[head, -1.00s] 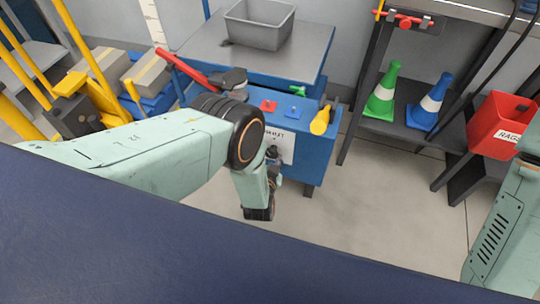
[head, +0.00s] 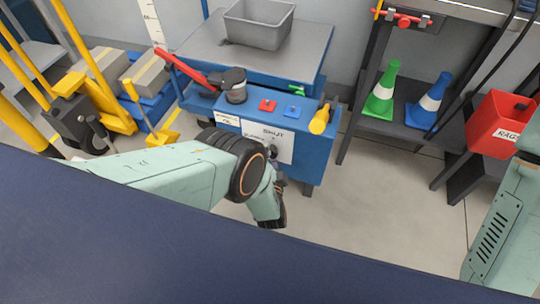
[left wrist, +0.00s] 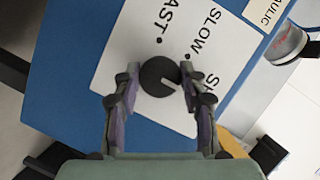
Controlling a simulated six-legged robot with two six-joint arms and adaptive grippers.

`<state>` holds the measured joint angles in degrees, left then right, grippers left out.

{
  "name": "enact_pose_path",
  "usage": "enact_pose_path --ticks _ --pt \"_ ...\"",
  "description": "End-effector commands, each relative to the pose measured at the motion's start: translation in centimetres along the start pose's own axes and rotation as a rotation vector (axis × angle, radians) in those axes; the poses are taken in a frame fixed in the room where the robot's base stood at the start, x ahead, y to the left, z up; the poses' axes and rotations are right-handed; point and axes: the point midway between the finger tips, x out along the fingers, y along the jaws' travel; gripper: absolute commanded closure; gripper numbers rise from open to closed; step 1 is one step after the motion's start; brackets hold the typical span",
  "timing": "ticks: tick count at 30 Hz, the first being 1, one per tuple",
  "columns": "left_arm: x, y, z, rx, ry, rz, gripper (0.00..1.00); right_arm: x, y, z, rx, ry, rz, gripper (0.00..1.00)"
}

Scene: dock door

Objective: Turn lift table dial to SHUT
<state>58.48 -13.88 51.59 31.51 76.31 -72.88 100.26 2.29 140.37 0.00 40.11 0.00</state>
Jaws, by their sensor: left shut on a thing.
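The blue lift table (head: 300,162) stands ahead, with a white label sheet (head: 284,138) on its front; SHUT shows in the head view. In the left wrist view the black round dial (left wrist: 157,77) sits on the sheet (left wrist: 125,60) between SLOW, FAST and a partly hidden word starting with S. Its pale notch points right and slightly down in that view. My left gripper (left wrist: 161,80) has a finger on each side of the dial and is shut on it. In the head view my forearm and wrist partly hide the dial area. My right gripper is out of view.
Green (head: 382,92) and blue (head: 430,100) cones stand on a shelf to the right. Bare floor lies between.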

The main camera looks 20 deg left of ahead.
Motion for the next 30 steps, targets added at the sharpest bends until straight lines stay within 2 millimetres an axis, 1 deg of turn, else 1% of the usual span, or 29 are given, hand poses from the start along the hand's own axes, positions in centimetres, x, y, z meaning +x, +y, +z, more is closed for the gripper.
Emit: enact_pose_path --ticks 11,12,18,20,30 --pt "-0.04 0.03 0.09 0.006 -0.002 -0.001 0.89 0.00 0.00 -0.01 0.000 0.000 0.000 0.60" --pt "-0.04 0.03 0.08 0.006 -0.001 -0.001 0.56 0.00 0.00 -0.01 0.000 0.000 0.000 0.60" --pt "-0.02 0.02 0.06 0.005 -0.001 -0.001 0.39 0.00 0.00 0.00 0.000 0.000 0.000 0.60" --pt "-0.02 0.01 0.05 0.005 -0.001 -0.001 0.35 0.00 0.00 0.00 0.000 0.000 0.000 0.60" --pt "-0.22 0.04 0.01 0.004 0.000 0.000 0.35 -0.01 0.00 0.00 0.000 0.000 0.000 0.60"
